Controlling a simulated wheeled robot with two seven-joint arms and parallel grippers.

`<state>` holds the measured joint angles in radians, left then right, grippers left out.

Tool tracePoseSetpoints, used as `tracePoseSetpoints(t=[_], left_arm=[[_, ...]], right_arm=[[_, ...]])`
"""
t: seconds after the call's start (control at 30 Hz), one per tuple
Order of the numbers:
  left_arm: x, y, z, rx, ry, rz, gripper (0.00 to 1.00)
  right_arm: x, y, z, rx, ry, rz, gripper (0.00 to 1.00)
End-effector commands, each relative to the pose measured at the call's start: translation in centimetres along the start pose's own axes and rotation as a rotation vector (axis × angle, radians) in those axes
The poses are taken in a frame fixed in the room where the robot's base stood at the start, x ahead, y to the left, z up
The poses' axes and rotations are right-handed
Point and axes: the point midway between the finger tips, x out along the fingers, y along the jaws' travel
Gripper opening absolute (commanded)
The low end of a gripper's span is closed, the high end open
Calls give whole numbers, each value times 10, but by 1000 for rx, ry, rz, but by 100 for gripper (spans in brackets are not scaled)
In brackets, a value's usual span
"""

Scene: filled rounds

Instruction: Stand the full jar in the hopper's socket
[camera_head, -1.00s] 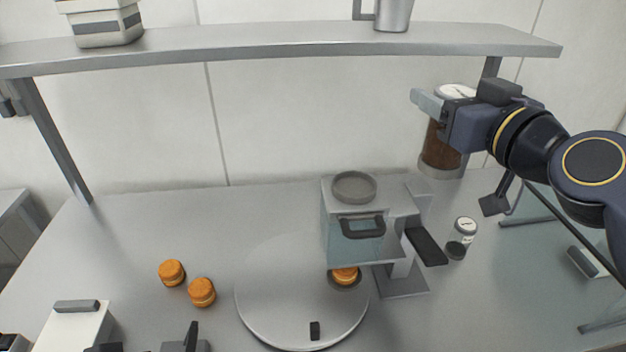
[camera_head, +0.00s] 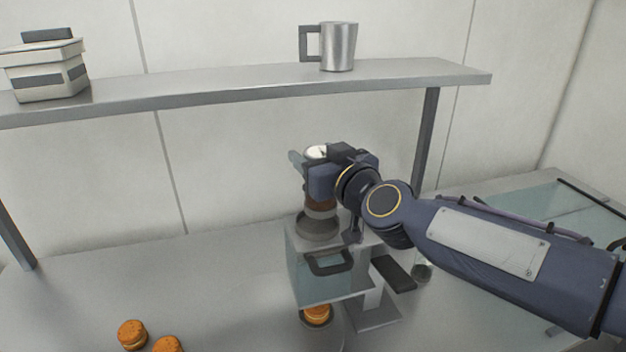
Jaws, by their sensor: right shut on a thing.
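My right gripper (camera_head: 308,178) is shut on the full jar (camera_head: 322,212), a clear jar with brown contents and a pale lid. The gripper hides much of the jar. The jar is upright over the hopper (camera_head: 309,272), a clear-sided box with a dark handle. Its round grey socket (camera_head: 318,230) is on top, and the jar's base is at or just above it; I cannot tell whether they touch. My left gripper does not show.
A filled orange round (camera_head: 317,314) sits below the hopper; two more rounds (camera_head: 132,334) lie at the lower left. The shelf (camera_head: 250,88) above carries a metal mug (camera_head: 339,46) and a striped box (camera_head: 46,76).

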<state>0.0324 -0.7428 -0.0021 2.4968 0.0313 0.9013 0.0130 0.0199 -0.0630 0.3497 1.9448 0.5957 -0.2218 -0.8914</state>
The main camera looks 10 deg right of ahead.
Motion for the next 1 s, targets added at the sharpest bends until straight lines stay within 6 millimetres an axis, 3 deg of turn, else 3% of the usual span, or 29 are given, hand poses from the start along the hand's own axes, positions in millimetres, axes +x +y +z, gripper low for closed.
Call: tracePoseSetpoints(t=[0.1, 0.27, 0.7, 0.73, 0.9, 1.0], left_arm=[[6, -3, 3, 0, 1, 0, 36], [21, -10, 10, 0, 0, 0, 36], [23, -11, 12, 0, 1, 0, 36], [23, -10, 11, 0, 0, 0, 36], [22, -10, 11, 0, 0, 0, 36], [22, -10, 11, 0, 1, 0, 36]], right_arm=[[10, -4, 14, 2, -2, -3, 22], [9, -3, 37, 1, 1, 0, 22], [9, -3, 42, 1, 1, 0, 22], [9, -3, 43, 1, 0, -1, 56], [9, -3, 42, 1, 0, -1, 77], [9, -3, 42, 1, 0, -1, 77]])
